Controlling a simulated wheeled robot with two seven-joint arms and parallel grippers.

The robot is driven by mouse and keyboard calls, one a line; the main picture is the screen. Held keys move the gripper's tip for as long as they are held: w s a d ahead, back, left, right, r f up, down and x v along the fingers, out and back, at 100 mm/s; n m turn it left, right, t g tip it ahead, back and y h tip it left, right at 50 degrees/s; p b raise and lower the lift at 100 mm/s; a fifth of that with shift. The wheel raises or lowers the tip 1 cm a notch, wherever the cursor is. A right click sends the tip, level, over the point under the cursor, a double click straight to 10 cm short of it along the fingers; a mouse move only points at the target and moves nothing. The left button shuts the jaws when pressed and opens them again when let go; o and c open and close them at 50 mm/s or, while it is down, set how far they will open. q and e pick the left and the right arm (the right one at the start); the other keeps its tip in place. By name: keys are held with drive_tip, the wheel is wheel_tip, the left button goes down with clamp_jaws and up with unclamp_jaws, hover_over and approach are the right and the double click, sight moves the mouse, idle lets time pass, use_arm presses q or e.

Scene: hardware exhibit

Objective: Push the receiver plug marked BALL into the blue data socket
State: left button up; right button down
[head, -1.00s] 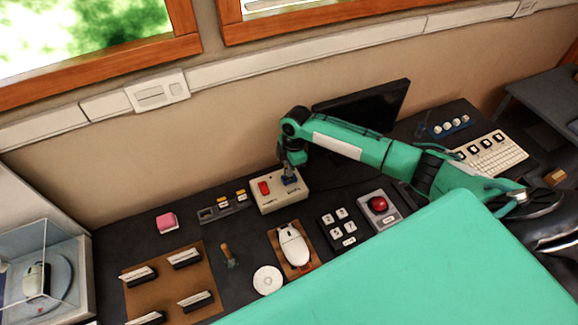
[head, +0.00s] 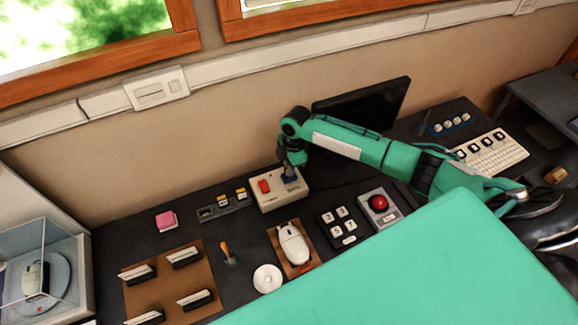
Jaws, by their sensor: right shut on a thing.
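My right arm reaches in from the right, and its gripper (head: 291,168) points down over the top of a cream box (head: 279,201). The box has a red part (head: 263,186) on its left and a blue part (head: 290,177), which looks like the blue data socket, under the fingertips. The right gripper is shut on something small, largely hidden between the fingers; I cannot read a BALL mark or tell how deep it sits. A dark holder (head: 222,207) with yellow-topped plugs (head: 241,194) stands left of the box. My left gripper is not in view.
A white mouse (head: 293,244) lies on a brown mat in front of the box. A key block (head: 340,226), a red button (head: 379,202) and a black monitor (head: 365,112) stand to the right. A pink block (head: 166,221) and a screwdriver (head: 229,254) lie to the left.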

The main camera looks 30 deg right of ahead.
drive_tip(key=shift+f, duration=0.55)
drive_tip(key=c, duration=0.9)
unclamp_jaws()
drive_tip(key=shift+o, duration=0.2)
drive_tip(key=shift+r, duration=0.1)
drive_tip(key=shift+r+p, duration=3.05)
drive_tip(key=shift+r, duration=0.45)
drive_tip(key=shift+f, duration=0.1)
